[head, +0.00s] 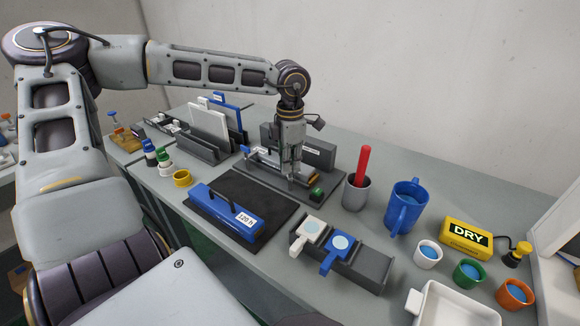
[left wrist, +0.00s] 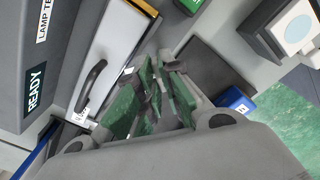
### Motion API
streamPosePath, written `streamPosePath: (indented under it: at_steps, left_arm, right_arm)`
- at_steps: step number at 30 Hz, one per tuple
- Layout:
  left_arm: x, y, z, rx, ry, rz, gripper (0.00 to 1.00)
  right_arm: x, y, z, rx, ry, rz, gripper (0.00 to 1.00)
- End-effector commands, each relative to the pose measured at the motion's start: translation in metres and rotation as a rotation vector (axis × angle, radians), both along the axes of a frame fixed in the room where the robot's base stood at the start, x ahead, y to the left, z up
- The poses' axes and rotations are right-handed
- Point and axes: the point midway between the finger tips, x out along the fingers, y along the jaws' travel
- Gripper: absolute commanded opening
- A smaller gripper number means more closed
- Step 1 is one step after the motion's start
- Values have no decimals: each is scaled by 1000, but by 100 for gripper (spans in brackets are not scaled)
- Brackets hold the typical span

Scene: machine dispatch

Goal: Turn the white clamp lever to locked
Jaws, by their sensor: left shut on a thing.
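I cannot clearly pick out a white clamp lever there; the gripper covers that end of the fixture. The silver block has a dark handle (left wrist: 91,85) and a small white label (left wrist: 80,116), both outside the fingers. My right gripper is not in view.
A grey box with a READY label (left wrist: 35,90) stands close behind the gripper. A grey cup with a red handle (head: 356,190) and a blue mug (head: 405,206) stand to the right. A blue case (head: 224,213) and a rack with white and blue paddles (head: 360,270) are in front.

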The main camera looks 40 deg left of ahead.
Motion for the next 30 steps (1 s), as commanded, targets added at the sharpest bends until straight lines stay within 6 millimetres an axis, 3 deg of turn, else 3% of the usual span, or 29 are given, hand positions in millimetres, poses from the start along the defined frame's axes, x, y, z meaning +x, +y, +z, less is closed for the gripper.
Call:
streamPosePath:
  at_steps: [9, 30]
  left_arm:
    - [1, 0, 0, 2, -4, -239, 0]
    - [1, 0, 1, 1, -4, -764, 0]
  right_arm:
    - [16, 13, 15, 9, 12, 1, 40]
    - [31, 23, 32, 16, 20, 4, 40]
